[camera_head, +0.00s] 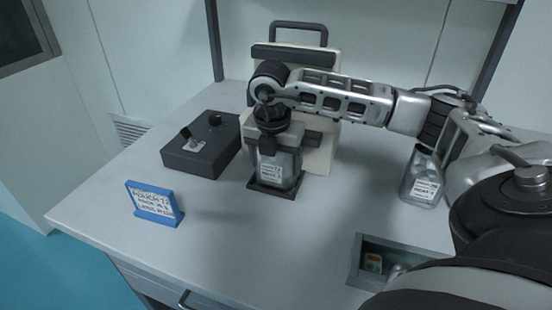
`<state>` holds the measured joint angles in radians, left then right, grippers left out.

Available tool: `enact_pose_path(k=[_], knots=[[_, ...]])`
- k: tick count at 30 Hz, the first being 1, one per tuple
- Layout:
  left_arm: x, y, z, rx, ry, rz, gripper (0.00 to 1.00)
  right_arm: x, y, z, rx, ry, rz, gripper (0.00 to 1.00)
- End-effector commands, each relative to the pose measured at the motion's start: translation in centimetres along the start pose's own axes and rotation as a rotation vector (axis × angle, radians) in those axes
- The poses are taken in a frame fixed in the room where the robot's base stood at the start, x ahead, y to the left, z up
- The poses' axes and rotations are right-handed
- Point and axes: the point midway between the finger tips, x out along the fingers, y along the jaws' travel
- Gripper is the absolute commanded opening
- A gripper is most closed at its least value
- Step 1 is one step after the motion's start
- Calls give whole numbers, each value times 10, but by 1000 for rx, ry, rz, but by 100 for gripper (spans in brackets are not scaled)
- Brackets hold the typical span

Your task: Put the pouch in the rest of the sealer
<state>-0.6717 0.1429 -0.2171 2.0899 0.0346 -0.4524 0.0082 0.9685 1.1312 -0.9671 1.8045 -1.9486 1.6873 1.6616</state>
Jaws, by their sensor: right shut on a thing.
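The sealer (323,150) is a beige upright machine with a dark top bar and handle, at the back middle of the table. A dark flat rest (262,188) sits at its front foot. A clear-grey pouch with a white label (272,173) stands upright at the rest, in front of the sealer. My right gripper (274,148) reaches in from the right, points down and is shut on the pouch's top. I cannot tell whether the pouch's bottom touches the rest. My left gripper is not in view.
A second labelled pouch (421,183) stands to the right, near my arm. A black control box with a lever (202,158) is left of the sealer. A blue sign stand (165,217) is at the front left. A recessed bin (355,262) holds small items. The table's front middle is clear.

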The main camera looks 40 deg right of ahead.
Motion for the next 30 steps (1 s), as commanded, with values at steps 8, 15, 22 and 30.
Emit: enact_pose_path(k=[8,15,22,30], knots=[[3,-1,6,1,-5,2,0,4,0,0,1,0,1,46],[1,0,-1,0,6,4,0,3,0,-1,0,0,0,98],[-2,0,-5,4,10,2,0,-4,0,0,1,0,2,98],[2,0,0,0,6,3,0,-53,1,0,-1,-2,7,98]])
